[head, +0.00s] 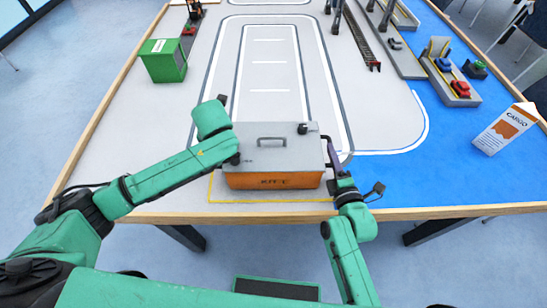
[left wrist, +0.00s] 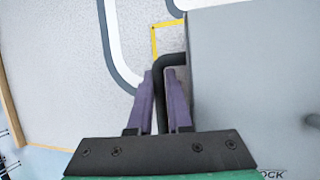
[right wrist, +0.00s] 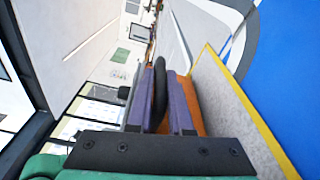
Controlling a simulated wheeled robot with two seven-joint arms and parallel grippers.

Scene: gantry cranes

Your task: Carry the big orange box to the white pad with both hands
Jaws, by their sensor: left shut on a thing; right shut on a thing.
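The big orange box (head: 275,180) has a grey lid (head: 275,150) with a handle on top and dark lettering on its front. It is at the table's near edge, within a yellow outline (head: 220,201) around a pale area. I cannot tell whether it touches the surface. My left gripper (head: 237,158) is at its left side, shut on a black side handle (left wrist: 166,65). My right gripper (head: 334,172) is at its right side, shut on the other black handle (right wrist: 160,90). The box's orange side (right wrist: 193,108) shows in the right wrist view. No separate white pad is clear.
A green container (head: 164,61) stands at the back left. Crane parts and small coloured vehicles (head: 459,87) are at the back right. The marked lane (head: 268,62) behind the box is clear.

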